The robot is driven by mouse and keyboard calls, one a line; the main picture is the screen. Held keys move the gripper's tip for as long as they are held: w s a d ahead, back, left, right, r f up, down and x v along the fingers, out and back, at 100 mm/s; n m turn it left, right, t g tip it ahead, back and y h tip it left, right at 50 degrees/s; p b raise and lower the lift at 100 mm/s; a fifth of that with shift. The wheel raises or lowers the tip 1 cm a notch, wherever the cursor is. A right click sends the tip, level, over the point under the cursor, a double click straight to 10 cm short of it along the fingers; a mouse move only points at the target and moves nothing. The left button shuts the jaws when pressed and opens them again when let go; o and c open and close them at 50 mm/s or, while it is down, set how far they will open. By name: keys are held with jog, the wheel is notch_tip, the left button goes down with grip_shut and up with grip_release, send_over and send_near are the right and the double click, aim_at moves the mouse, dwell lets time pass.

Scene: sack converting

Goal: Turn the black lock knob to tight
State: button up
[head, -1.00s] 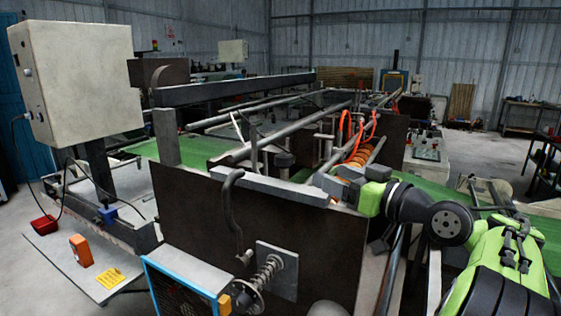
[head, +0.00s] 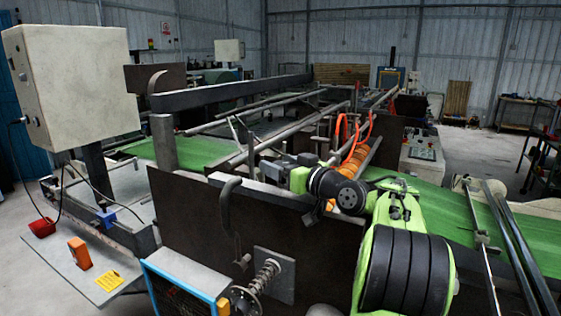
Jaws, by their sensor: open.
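My gripper (head: 270,169) is at the end of my green and black arm, just above the top edge of the machine's dark side plate (head: 195,225). Its fingers are small and dark against the machine, and nothing shows held between them. I cannot clearly make out the black lock knob; it may be hidden behind the gripper or among the machine's dark parts. A dark round handwheel (head: 240,300) with a spring on its shaft (head: 265,275) sits low on the front of the plate, well below the gripper.
A curved dark handle (head: 226,208) stands out from the side plate. A grey beam (head: 230,92) and steel rollers cross above the machine. Orange rings (head: 352,160) and hoses are just behind the gripper. A control box (head: 65,85) stands at left; a green belt (head: 445,210) runs at right.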

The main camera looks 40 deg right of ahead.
jog(key=shift+w, duration=0.2)
jog(key=c, duration=1)
jog(key=shift+o, duration=0.2)
jog(key=shift+m+h+b, duration=0.3)
jog(key=shift+b, duration=0.05)
jog(key=m+h+b, duration=0.1)
jog(key=h, duration=0.1)
jog(key=m+h+b, duration=0.1)
jog(key=b, duration=0.1)
jog(key=shift+a+f+g+h, duration=0.2)
jog(key=shift+g+h, duration=0.1)
jog(key=shift+h, duration=0.1)
jog(key=m+g+h+b, duration=0.1)
jog(key=m+h, duration=0.1)
jog(key=h, duration=0.1)
jog(key=m+g+h+b, duration=0.1)
jog(key=m+h+b, duration=0.1)
jog(key=h, duration=0.1)
jog(key=shift+w+r+m+g, duration=0.1)
jog(key=shift+m+g, duration=0.3)
jog(key=m+g+h, duration=0.3)
jog(key=g+h, duration=0.1)
jog(key=shift+d+r+m+g+h+p, duration=0.15)
jog(key=shift+m+g+h+p, duration=0.9)
jog(key=shift+m+g, duration=0.85)
jog(key=shift+s+g+h, duration=0.25)
jog(key=shift+g, duration=0.05)
